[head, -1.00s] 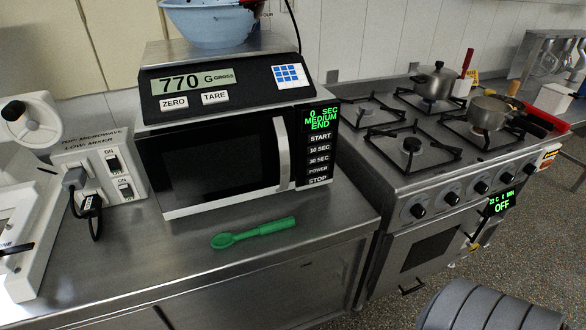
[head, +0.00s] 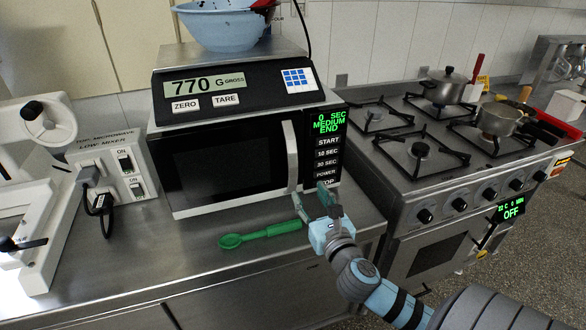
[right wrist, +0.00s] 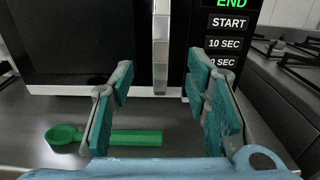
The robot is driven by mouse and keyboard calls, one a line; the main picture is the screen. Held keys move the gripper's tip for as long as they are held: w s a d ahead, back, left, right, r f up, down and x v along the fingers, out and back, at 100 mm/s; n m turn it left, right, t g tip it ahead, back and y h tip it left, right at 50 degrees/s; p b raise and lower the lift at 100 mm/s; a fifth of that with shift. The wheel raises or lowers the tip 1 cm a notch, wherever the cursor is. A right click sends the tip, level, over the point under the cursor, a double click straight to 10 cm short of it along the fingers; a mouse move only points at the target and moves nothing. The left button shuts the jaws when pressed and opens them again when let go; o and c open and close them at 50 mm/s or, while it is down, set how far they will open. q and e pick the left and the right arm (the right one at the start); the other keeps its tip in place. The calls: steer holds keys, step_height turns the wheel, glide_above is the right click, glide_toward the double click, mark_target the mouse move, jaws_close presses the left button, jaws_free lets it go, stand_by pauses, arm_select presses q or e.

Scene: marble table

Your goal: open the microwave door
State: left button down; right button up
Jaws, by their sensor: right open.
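The microwave (head: 230,160) stands on the steel counter with its dark door shut. Its silver vertical handle (head: 291,157) is at the door's right side, beside the button panel (head: 327,145). My right gripper (head: 311,200) is open and empty, in front of the handle's lower end. In the right wrist view the handle (right wrist: 161,50) shows beyond and between the two spread fingers (right wrist: 162,100), not touched by them as far as I can see. My left gripper is not in view.
A green spoon (head: 262,236) lies on the counter in front of the microwave. A scale (head: 235,88) with a blue bowl (head: 222,28) sits on top of it. A stove (head: 430,160) with pots stands right; a switch box (head: 115,170) stands left.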

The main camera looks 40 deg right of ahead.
mark_target(294, 168)
steer(key=b+x, duration=0.1)
steer(key=x, duration=1.2)
steer(key=shift+d+f, duration=0.1)
jaws_close()
